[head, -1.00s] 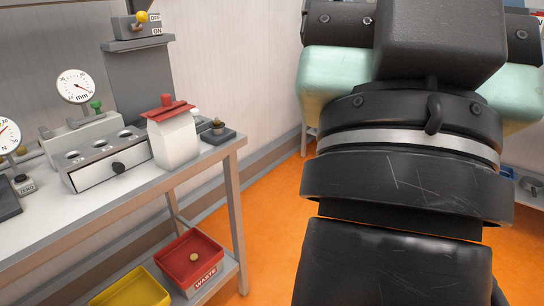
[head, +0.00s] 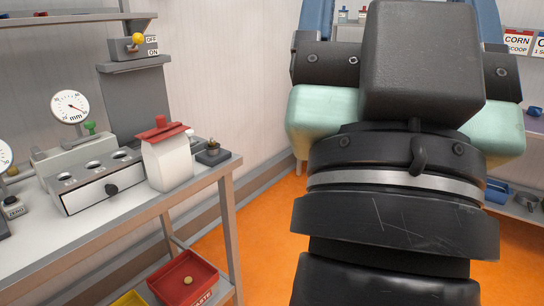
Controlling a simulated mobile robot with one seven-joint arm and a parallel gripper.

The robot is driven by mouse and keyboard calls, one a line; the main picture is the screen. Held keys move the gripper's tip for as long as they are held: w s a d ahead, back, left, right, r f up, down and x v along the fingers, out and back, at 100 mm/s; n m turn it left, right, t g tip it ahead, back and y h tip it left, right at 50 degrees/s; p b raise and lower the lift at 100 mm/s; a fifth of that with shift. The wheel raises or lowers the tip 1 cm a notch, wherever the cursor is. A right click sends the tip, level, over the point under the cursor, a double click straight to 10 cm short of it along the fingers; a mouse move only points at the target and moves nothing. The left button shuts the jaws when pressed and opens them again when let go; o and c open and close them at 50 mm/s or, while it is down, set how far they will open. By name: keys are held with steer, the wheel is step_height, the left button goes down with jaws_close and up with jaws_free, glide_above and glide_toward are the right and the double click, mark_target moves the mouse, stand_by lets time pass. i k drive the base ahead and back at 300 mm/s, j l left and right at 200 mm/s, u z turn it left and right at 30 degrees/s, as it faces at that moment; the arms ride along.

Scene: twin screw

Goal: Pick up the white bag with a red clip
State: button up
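The white bag (head: 168,164) stands upright on the grey workbench at the left. A red clip (head: 161,131) closes its top. My gripper (head: 410,20) is at the upper right, seen from behind, with mint-green sides and black finger mounts. Its two blue fingers stand wide apart at the top edge, their tips cut off. A black block on my wrist hides the space between them. My gripper is well to the right of the bag and apart from it.
The workbench (head: 75,248) also holds a drawer box (head: 100,185) left of the bag, a dial gauge (head: 69,107) and a small dark device (head: 212,156) to its right. A red waste bin (head: 172,288) sits below. Shelves stand at the far right. Orange floor (head: 262,240) is clear.

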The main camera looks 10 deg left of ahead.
mark_target(168, 162)
steer(key=u, duration=0.65)
steer(key=i+u, duration=0.45)
steer(key=i+l+u, duration=0.15)
steer(key=i+u, duration=0.35)
steer(key=i+l, duration=0.25)
steer(key=i, duration=0.15)
